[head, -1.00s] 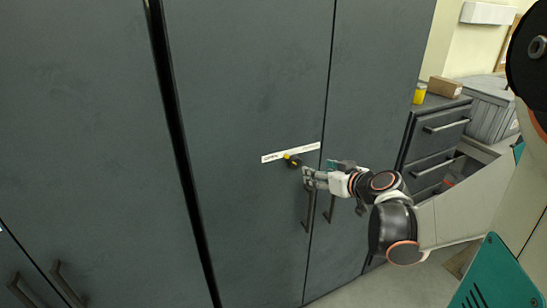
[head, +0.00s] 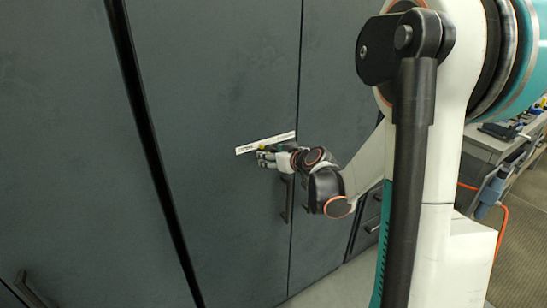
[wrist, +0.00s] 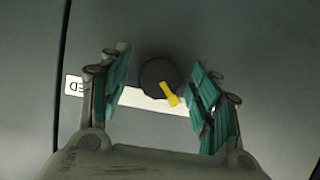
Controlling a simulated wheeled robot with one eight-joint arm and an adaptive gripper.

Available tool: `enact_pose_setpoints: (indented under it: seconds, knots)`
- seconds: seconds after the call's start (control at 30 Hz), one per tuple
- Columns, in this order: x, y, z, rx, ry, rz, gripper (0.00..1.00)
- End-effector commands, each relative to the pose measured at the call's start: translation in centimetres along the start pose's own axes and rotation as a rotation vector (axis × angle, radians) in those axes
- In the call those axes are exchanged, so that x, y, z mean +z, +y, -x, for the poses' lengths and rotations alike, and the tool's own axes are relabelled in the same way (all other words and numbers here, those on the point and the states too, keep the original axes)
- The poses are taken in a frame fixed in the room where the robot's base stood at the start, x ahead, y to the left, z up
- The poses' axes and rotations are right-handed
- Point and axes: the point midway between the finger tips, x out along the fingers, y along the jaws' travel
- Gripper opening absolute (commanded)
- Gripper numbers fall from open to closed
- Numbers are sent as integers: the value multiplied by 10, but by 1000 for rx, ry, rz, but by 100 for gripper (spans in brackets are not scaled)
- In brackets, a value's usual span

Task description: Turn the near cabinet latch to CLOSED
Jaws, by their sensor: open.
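The latch is a round dark knob (wrist: 156,73) with a yellow pointer (wrist: 169,94) on a grey cabinet door. In the wrist view the pointer slants down to the right. My gripper (wrist: 160,62) is open, with one teal-padded finger on each side of the knob and a visible gap to both. In the head view my gripper (head: 264,157) is at the label and largely hides the latch. The white label strip (head: 284,138) runs by the latch; its lettering is too small to read there. In the wrist view "ED" shows at the label's left end (wrist: 73,89).
Dark door handles (head: 288,200) hang below my gripper, close to my wrist. Another handle (head: 30,289) is at the lower left. Door seams run beside the latch. A bench (head: 490,143) with items stands at the far right.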

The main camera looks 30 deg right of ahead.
Motion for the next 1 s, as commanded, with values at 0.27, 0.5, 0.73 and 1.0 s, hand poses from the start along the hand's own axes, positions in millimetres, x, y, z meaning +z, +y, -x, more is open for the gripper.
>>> enact_pose_setpoints:
  seconds: [0.27, 0.5, 0.73, 1.0]
  knots:
    - [0, 0, 0, 0, 0, 0, 46]
    - [0, 0, 0, 0, 0, 0, 14]
    - [0, 0, 0, -7, 0, -17, 14]
    - [1, 2, 0, -55, -1, -136, 14]
